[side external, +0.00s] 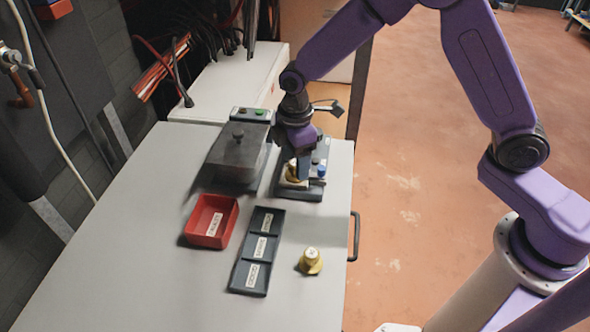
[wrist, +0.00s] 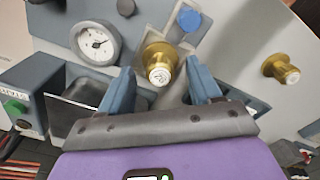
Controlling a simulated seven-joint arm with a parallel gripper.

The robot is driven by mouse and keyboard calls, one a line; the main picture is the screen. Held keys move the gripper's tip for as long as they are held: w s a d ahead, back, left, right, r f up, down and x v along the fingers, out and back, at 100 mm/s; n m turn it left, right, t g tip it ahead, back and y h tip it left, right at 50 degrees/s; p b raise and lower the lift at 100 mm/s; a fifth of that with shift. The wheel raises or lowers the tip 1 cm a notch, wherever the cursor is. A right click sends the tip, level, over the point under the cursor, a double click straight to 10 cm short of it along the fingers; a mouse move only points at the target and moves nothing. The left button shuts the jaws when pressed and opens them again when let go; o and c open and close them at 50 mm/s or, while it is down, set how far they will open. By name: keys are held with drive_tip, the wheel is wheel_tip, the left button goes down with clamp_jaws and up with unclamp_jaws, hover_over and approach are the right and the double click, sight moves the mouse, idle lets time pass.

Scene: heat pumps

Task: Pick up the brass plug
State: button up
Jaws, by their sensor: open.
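Two brass plugs with pale marked ends are in view. One brass plug (side external: 292,172) sits on the dark fixture (side external: 313,190); in the wrist view this plug (wrist: 158,58) shows between the fingertips, and I cannot see contact. My gripper (side external: 302,168) is over the fixture with its fingers pointing down. In the wrist view my gripper (wrist: 161,80) is open, one blue-grey finger on each side of the plug. The other brass plug (side external: 311,262) stands on the table near its front; it also shows at the right of the wrist view (wrist: 281,69).
A blue knob (wrist: 189,20) and a round gauge (wrist: 95,43) are close beside the gripped area. A dark lidded box (side external: 237,155), a red tray (side external: 210,222), a labelled three-part tray (side external: 259,248) and a button box (side external: 251,114) stand on the grey table (side external: 120,270).

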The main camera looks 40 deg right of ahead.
drive_tip(key=shift+f, duration=0.45)
clamp_jaws()
drive_tip(key=shift+r, duration=0.2)
drive_tip(key=shift+r, duration=0.7)
drive_tip(key=s+d+r, duration=0.2)
drive_tip(key=s+r, duration=0.3)
drive_tip(key=s, duration=0.1)
drive_tip(key=s+d+r, duration=0.3)
drive_tip(key=s+r, duration=0.3)
drive_tip(key=shift+s+d+r, duration=0.15)
drive_tip(key=shift+s+d, duration=0.1)
drive_tip(key=shift+s, duration=0.15)
